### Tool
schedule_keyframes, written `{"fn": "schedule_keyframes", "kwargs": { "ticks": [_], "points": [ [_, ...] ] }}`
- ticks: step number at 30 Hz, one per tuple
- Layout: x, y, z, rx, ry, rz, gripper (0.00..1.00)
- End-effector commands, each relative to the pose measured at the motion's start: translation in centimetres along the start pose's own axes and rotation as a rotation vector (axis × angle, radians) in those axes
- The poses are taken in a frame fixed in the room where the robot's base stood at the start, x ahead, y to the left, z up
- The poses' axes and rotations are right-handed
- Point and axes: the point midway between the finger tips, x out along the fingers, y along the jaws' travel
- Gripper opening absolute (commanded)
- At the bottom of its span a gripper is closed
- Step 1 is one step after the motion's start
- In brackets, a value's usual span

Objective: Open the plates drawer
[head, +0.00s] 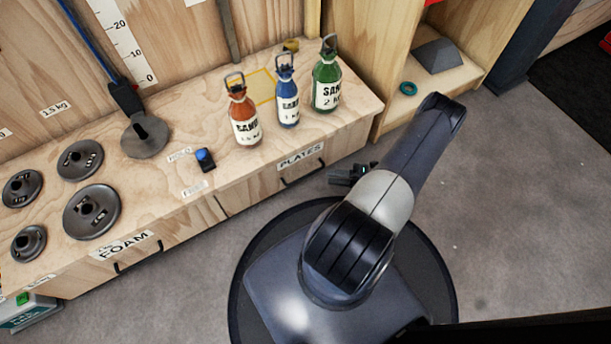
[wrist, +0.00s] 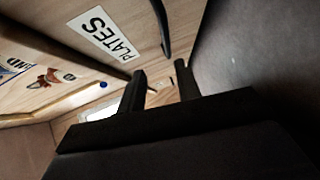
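The plates drawer (head: 262,186) is in the bench front and looks shut, its front flush with the bench. Its white PLATES label (head: 301,156) sits on the bench's front edge; the label also shows in the wrist view (wrist: 103,33). The dark bar handle (head: 302,177) is below the label, and it shows at the top of the wrist view (wrist: 162,28). My gripper (head: 345,177) is just right of the handle in the head view, partly hidden by my arm. In the wrist view its two fingers (wrist: 160,87) are apart, with nothing between them and the handle beyond them.
Orange (head: 245,117), blue (head: 287,98) and green (head: 326,85) sand bottles stand on the bench above the drawer. The foam drawer (head: 150,252) is to the left. A wooden shelf unit (head: 392,75) stands right of the bench. Grey floor (head: 520,230) is clear at right.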

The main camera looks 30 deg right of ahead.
Motion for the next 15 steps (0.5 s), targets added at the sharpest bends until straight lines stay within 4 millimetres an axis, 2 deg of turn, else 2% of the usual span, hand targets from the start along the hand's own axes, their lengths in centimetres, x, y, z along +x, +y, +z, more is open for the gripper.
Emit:
{"fn": "schedule_keyframes", "kwargs": {
  "ticks": [3, 8, 15],
  "points": [
    [-0.2, -1.4, -0.2, 0.06, -0.043, 0.026, 0.32],
    [0.5, -1.7, -0.2, 0.079, -0.054, 0.035, 0.32],
    [4.3, -1.7, 0.0, 0.077, -0.048, 0.034, 0.32]
  ]
}}
